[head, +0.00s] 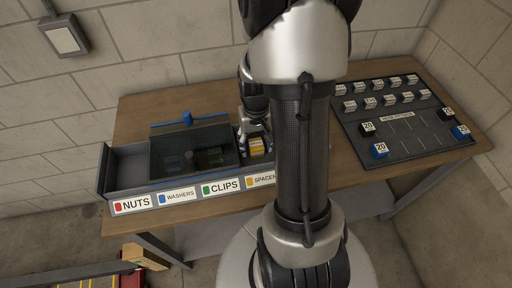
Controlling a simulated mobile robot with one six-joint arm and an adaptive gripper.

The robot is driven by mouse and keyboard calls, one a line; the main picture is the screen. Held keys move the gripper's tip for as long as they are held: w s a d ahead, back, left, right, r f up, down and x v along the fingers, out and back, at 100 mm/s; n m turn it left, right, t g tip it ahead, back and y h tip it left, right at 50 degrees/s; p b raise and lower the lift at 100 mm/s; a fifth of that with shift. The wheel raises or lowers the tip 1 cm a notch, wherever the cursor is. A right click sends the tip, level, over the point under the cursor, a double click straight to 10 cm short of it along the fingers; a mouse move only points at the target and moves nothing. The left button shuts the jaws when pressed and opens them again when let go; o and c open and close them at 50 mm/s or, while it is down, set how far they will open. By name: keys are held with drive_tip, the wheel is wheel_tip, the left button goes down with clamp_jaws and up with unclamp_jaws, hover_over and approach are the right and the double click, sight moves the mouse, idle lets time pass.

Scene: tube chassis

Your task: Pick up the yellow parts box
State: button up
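The yellow parts box (257,147) sits at the right end of the grey bin row, in the compartment behind the label that reads "SPACER" before my arm cuts it off. My gripper (255,131) is directly over the box, pointing down, with its lower end at or just above the box top. The view is too small to tell whether the fingers touch or close on it. My arm hides whatever lies just right of the box.
The grey bin row (127,181) stands on a wooden table (157,106). A dark see-through cover with a blue knob (187,118) lies over the middle compartments. The NUTS compartment at left looks empty. A dark board (425,136) with several small boxes lies at right.

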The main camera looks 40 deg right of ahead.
drive_tip(key=c, duration=0.9)
drive_tip(key=shift+c, duration=0.2)
